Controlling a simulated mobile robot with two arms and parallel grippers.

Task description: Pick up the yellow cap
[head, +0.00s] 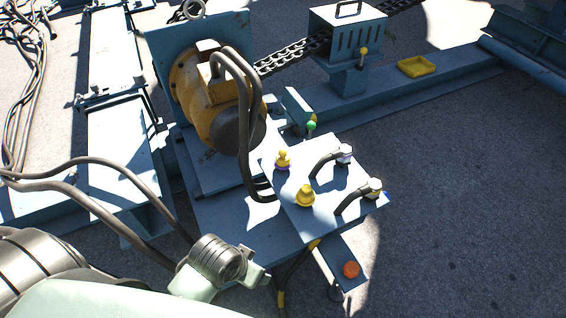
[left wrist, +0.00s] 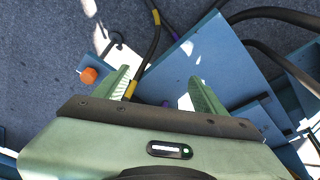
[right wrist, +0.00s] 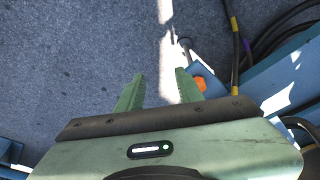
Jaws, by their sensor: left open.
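Two yellow cap-like pieces stand on the blue panel (head: 262,222) in the head view. The rear yellow piece (head: 283,158) has a purple ring at its base; the front yellow piece (head: 305,197) stands nearer to me. I cannot tell which of them is the task's yellow cap. Neither shows clearly in the wrist views. My left gripper (left wrist: 162,88) is open and empty, over the panel's near edge; in the head view it is left of and nearer than both pieces. My right gripper (right wrist: 159,82) is open and empty above the ground, beside an orange button (right wrist: 201,84).
Two bent dark hoses with metal ends (head: 344,152) rise at the panel's right. A yellow motor (head: 208,105) with thick cables stands behind left. The orange button (head: 351,269) sits on a lower blue arm. A yellow tray (head: 416,67) lies on the far beam. Ground at right is clear.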

